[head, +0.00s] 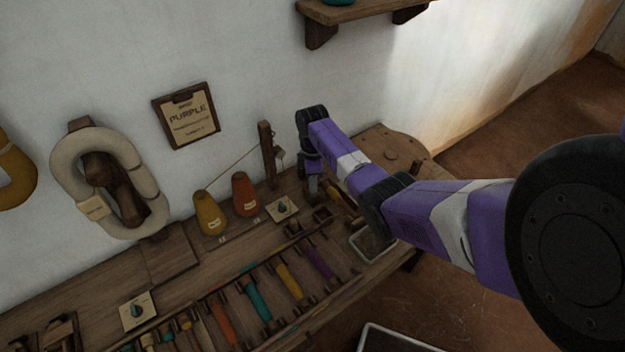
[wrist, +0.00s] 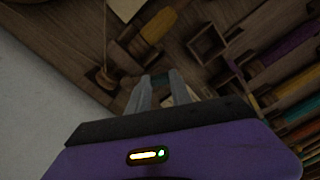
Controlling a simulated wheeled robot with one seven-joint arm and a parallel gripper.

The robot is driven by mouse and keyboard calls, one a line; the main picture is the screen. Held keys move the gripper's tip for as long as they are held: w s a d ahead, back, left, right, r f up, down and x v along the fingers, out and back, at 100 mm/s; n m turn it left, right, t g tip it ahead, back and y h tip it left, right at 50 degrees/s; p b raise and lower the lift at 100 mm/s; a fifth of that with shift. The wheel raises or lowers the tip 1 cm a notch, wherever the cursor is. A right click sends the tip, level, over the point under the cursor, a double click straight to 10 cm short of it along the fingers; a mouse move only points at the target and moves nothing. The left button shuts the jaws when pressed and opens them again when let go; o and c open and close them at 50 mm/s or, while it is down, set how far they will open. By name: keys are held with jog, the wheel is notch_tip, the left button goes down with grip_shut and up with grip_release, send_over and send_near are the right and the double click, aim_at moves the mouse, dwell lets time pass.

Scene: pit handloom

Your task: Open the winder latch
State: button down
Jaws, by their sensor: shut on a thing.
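My gripper (wrist: 159,80) points down at the bench, its two grey fingers close together on a small dark piece (wrist: 160,77) that looks like the winder latch. The fingers cover most of this piece, so its position is hard to read. Just beyond it is the wooden winder with a yellow spool (wrist: 158,27). In the head view my gripper (head: 313,194) is low over the bench's right part, beside the winder (head: 340,203), which my arm partly hides.
A small open wooden box (wrist: 207,44) is right of the winder. A wooden post (head: 267,153) with a thread stands to the left, near a red cone (head: 244,194) and a yellow cone (head: 210,213). Several coloured bobbins (head: 289,281) lie in a front rack. A metal tray (head: 372,243) is at right.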

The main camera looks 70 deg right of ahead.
jog(key=n+p, duration=0.1)
jog(key=n, duration=0.4)
jog(key=shift+n, duration=0.4)
dwell(0.4)
jog(key=c, duration=1.2)
grip_release()
jog(key=shift+o, duration=0.2)
jog(key=shift+r, duration=3.95)
